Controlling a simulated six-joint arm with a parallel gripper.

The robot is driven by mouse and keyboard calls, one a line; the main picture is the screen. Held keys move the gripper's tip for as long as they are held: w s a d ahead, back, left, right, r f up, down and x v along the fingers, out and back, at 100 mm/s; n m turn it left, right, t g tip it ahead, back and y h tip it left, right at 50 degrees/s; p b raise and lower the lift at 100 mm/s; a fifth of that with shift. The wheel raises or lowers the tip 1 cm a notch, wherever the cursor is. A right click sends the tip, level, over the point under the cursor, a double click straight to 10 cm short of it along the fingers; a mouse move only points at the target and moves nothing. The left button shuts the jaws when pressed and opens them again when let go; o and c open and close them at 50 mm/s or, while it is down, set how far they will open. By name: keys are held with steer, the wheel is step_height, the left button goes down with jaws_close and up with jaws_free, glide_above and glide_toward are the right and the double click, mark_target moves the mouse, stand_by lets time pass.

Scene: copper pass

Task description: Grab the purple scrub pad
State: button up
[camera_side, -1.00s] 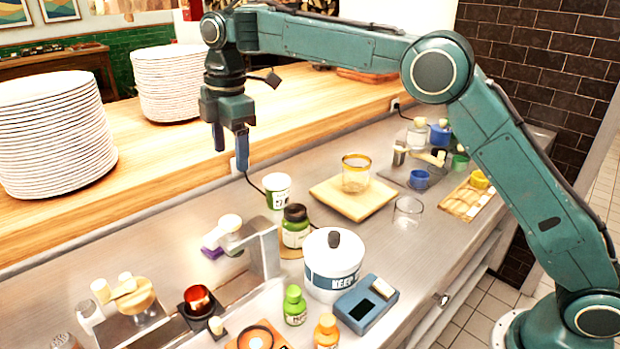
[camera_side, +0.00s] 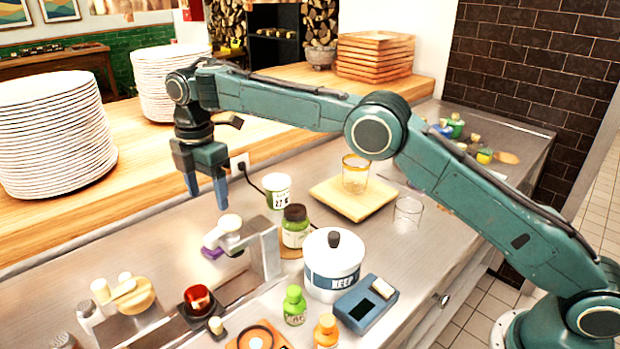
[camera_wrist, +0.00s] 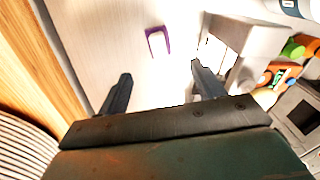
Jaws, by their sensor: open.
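The purple scrub pad (camera_side: 212,252) lies on the steel counter in the side view, partly hidden behind the grey faucet-like stand (camera_side: 265,252) and a pale round knob. In the wrist view the pad (camera_wrist: 148,35) shows as a purple edge around a white middle, beyond my fingertips and roughly between them. My gripper (camera_side: 207,196) is open and empty, pointing down above the counter. It hangs higher than the pad and apart from it. In the wrist view the two dark fingers of my gripper (camera_wrist: 162,72) are spread.
The grey stand (camera_wrist: 245,45) is close on the right in the wrist view. A white lidded canister (camera_side: 333,270), a green-labelled jar (camera_side: 295,230) and a white cup (camera_side: 277,190) stand to the right. Stacked plates (camera_side: 52,135) rest on the wooden ledge behind. Counter left of the pad is clear.

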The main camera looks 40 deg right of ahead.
mark_target(215, 233)
steer(key=shift+f, duration=3.55)
steer(key=shift+w+f, duration=0.1)
steer(key=shift+f, duration=2.5)
steer(key=c, duration=1.1)
steer(key=shift+r, duration=0.1)
steer(key=shift+r, duration=4.95)
